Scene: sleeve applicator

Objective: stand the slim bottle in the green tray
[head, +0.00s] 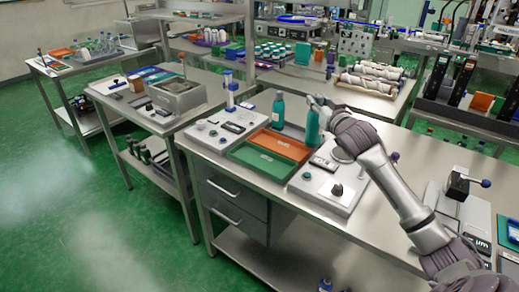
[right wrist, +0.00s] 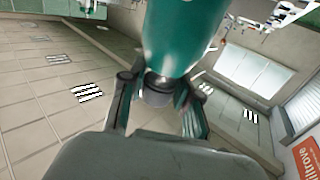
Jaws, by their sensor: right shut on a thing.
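A slim teal bottle (head: 312,127) is upright under my right gripper (head: 318,103), which is shut on its top. In the right wrist view the bottle (right wrist: 187,35) runs up from the fingers, and my right gripper (right wrist: 158,92) closes around its grey cap. I cannot tell whether its base touches the bench. The green tray (head: 252,169) lies at the bench's front edge, left of and nearer than the held bottle, and looks empty. A second teal bottle (head: 278,111) stands behind the orange tray. My left gripper is out of view.
The orange tray (head: 279,146) adjoins the green tray on its far side. A pale fixture plate (head: 324,190) with a dark knob lies to the right of the trays. Another plate with small parts (head: 222,132) lies to their left, with a blue-and-white cylinder (head: 230,92) behind it.

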